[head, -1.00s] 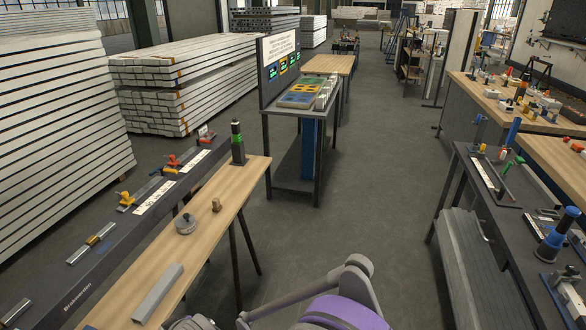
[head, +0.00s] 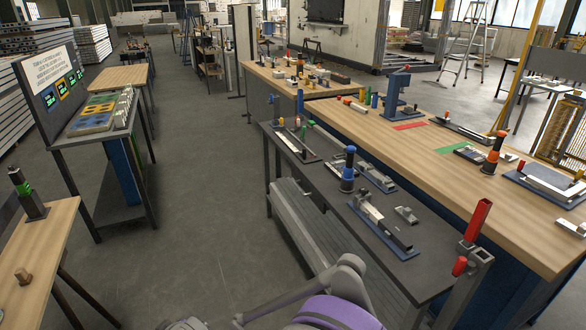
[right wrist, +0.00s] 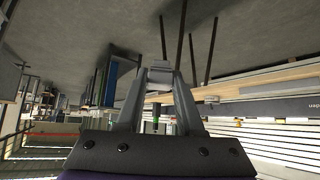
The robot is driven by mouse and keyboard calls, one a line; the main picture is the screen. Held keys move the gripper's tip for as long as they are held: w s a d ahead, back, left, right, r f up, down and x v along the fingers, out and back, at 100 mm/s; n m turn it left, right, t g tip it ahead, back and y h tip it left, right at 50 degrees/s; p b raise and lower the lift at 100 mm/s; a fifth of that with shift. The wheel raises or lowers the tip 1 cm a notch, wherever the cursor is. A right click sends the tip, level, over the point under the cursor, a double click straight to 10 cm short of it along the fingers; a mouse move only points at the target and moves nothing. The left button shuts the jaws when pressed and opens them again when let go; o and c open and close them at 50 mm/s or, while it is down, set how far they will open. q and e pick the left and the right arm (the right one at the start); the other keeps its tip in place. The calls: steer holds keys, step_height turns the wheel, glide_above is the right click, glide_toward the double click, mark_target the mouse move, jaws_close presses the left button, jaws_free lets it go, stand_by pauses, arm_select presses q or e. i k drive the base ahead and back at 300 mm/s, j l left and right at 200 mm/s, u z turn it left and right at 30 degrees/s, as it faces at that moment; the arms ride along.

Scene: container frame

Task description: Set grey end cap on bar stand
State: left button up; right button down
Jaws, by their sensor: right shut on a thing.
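In the right wrist view my right gripper (right wrist: 158,68) is shut on a small light grey block, the grey end cap (right wrist: 158,77), held in the air between the fingertips. The head view shows no fingertips of mine. On the dark bench (head: 335,205) at the right of the head view lies a blue-based fixture (head: 384,230) with a grey bar along it. I cannot tell for sure whether this is the bar stand. My left gripper is not in view.
A small grey piece (head: 406,215) and a blue-topped upright tool (head: 348,170) stand on the dark bench. A red-topped post (head: 478,218) rises at its near right end. A wooden table (head: 42,255) is at left. The floor between is clear.

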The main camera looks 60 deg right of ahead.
mark_target(424, 236)
steer(key=i+z, duration=0.1)
steer(key=z, duration=2.8)
steer(key=i+j, duration=0.25)
steer(key=j, duration=0.3)
steer(key=i+j+z, duration=0.1)
steer(key=i+j, duration=0.05)
steer(key=j, duration=0.1)
